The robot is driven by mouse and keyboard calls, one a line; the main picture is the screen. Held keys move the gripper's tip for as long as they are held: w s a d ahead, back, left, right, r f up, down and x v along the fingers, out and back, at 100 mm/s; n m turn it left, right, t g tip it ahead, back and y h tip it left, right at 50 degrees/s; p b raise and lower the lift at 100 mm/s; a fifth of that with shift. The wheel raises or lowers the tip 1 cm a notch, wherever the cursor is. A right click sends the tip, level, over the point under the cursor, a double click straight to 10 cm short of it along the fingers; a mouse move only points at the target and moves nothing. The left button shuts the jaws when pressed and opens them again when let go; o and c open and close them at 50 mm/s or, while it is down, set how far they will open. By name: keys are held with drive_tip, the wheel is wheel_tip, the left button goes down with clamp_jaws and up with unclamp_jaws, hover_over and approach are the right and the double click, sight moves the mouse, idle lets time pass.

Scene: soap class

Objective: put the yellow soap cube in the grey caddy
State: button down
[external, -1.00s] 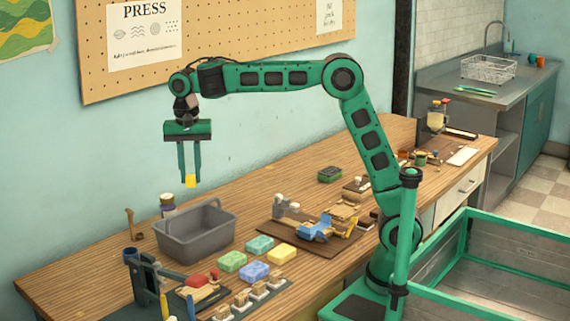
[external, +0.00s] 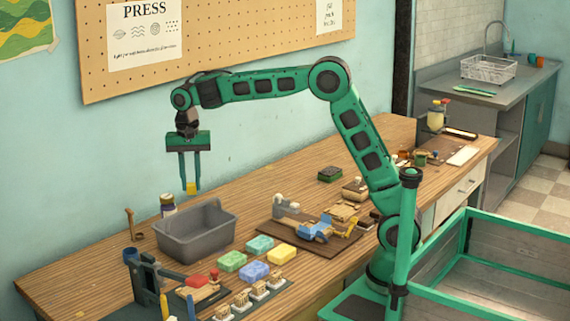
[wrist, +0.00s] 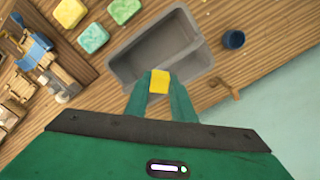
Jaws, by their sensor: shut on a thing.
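My gripper (external: 191,189) is shut on the yellow soap cube (external: 191,188), which sits between its fingertips. The cube (wrist: 160,81) also shows between the fingers in the wrist view. The grey caddy (external: 190,248) stands on the wooden bench, below the cube. In the external view the gripper hangs high, fingers down, with the cube apart from the caddy. In the wrist view the caddy (wrist: 124,66) lies beyond the fingertips, and its near right part is partly hidden by the cube and fingers. I see bare grey floor inside it.
Green, teal, blue and yellow soap bars (external: 258,271) lie right of and in front of the caddy. A brown board with tools (external: 310,232) lies to the right.

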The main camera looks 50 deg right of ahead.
sight(191, 184)
drive_tip(key=shift+f, duration=2)
drive_tip(key=c, duration=1.5)
unclamp_jaws()
drive_tip(key=shift+f, duration=0.1)
wheel_tip(191, 184, up, 12)
drive_tip(key=shift+r, duration=0.1)
